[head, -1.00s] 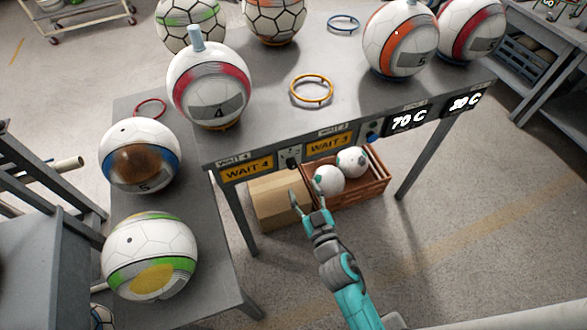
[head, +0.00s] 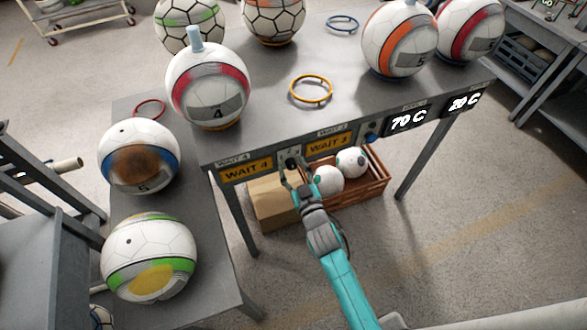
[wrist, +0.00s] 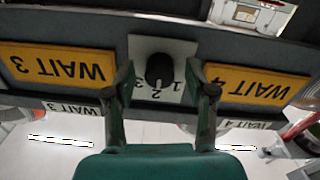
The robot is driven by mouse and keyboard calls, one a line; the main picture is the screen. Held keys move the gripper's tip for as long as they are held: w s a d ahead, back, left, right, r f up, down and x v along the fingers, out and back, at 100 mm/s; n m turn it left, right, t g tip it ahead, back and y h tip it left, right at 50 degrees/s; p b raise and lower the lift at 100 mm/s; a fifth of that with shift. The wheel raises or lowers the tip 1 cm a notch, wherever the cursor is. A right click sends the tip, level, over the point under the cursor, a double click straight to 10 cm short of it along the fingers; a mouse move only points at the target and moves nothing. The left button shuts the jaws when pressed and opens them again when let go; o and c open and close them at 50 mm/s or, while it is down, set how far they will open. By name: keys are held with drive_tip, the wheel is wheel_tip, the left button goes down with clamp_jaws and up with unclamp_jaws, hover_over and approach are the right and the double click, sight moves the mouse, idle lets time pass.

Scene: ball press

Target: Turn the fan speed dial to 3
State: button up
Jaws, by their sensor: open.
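The fan speed dial (wrist: 159,70) is a black round knob on a light plate on the table's front edge, between two yellow WAIT signs. The digits 1, 2 and 3 show around it in the upside-down wrist view, and its pointer seems to be toward the 2. In the head view the dial (head: 292,160) is partly covered by my fingers. My gripper (wrist: 163,85) is open, with one finger on either side of the dial. I cannot tell whether the fingers touch it. It also shows in the head view (head: 290,172), just in front of the panel.
The WAIT 4 sign (head: 248,170) and WAIT 3 sign (head: 328,146) flank the dial. A blue knob (head: 372,137) and a 70 C display (head: 408,119) are further right. A cardboard box (head: 272,212) and wooden crate (head: 368,197) with balls sit below. Large balls stand on the table (head: 270,125).

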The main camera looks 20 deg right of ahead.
clamp_jaws()
drive_tip(key=shift+m, duration=0.3)
drive_tip(key=m, duration=0.4)
drive_tip(key=shift+m, duration=2.7)
unclamp_jaws()
